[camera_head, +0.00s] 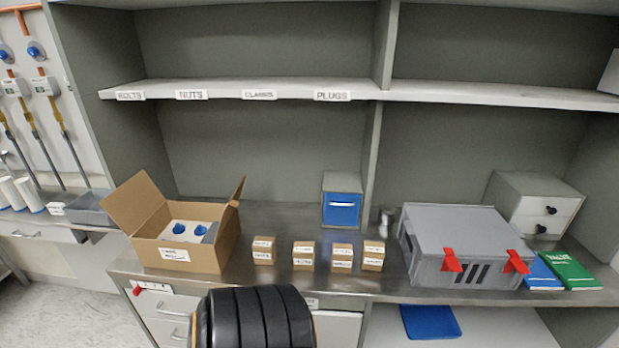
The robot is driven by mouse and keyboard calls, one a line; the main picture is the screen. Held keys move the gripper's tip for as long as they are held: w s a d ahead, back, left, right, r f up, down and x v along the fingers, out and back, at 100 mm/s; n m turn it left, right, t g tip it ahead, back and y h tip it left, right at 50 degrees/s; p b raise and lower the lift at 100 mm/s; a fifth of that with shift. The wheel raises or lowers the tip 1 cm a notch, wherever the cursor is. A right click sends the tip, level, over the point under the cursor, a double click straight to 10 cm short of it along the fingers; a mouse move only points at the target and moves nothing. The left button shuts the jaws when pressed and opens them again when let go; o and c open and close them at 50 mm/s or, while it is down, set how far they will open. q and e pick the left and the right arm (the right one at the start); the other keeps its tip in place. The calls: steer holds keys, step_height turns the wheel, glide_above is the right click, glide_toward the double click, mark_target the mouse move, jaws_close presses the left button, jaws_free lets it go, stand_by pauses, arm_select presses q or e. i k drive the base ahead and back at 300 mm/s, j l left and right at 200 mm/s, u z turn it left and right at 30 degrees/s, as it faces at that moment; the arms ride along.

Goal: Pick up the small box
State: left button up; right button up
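Several small brown cardboard boxes stand in a row on the metal worktop in the head view. From left to right there is a first small box (264,244), a second small box (303,249), a third small box (342,251) and, at the right end, a last small box (374,248). Each has white labels, too small to read surely. Narrow gaps separate them, and the last two stand closest together. Neither of my grippers is in view. A black ribbed part at the bottom centre seems to be mine.
Left of the row is an open cardboard box (188,257) with blue-topped items inside. A blue-fronted bin (341,208) stands behind. A grey case (465,225) with red latches stands to the right. The shelf (420,92) overhangs the worktop (280,278).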

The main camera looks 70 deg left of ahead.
mark_target(373, 253)
steer(key=u, duration=1.7)
